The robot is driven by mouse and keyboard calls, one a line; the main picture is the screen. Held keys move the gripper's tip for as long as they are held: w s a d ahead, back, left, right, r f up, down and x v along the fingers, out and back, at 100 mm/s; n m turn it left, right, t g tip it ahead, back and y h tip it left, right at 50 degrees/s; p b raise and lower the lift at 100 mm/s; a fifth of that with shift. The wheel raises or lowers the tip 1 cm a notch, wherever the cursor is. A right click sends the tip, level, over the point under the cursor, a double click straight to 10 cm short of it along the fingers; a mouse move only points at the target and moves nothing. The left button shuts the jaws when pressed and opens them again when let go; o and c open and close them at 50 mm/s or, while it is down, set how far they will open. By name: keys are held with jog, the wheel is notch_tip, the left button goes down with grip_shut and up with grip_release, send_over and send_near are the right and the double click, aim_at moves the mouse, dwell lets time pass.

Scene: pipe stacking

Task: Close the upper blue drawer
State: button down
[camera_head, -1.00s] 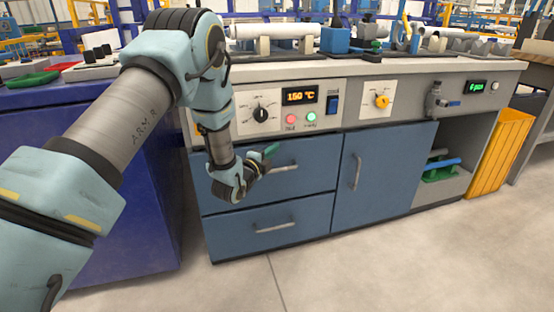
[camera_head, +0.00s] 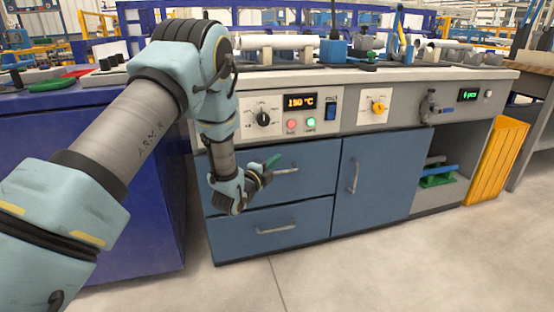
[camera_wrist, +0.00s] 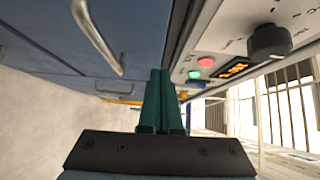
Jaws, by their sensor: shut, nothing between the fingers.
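The upper blue drawer (camera_head: 308,180) is in the left part of the bench front, below the control panel, with a grey bar handle (camera_head: 287,171). Its front looks nearly in line with the lower drawer; I cannot tell if a small gap is left. My gripper (camera_head: 272,162) is in front of its upper left part, left of the handle. My arm hides the drawer's left part. In the wrist view the green fingers (camera_wrist: 160,76) are together and empty, alongside the blue front (camera_wrist: 140,30), with a handle (camera_wrist: 97,42) to their left. Contact with the front cannot be told.
The lower blue drawer (camera_head: 310,222) and a blue cupboard door (camera_head: 385,175) look shut. The control panel (camera_head: 345,112) is just above the drawers. A dark blue cabinet (camera_head: 90,190) stands to the left. The floor (camera_head: 370,270) in front is clear.

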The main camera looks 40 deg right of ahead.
jog(key=v, duration=0.8)
jog(key=shift+p, duration=0.4)
jog(key=w+a+r+n+t+y, duration=0.2)
jog(key=w+a+n+y, duration=0.4)
jog(key=w+a+n, duration=0.35)
jog(key=w+a+r+n+g+y, duration=0.15)
jog(key=a+n+y, duration=0.5)
jog(key=a, duration=1.05)
jog(key=s+a+r+n+g+y, duration=0.2)
jog(key=s+a+n+g, duration=0.1)
jog(key=s+a+n, duration=0.6)
jog(key=s+a+r+n+g+y, duration=0.2)
jog(key=s+a+n+g, duration=0.15)
jog(key=s+a, duration=0.45)
jog(key=a+r+n+p, duration=0.1)
jog(key=a+r+p, duration=0.2)
jog(key=r+p, duration=2.7)
jog(key=shift+r+p, duration=0.35)
jog(key=shift+r, duration=0.05)
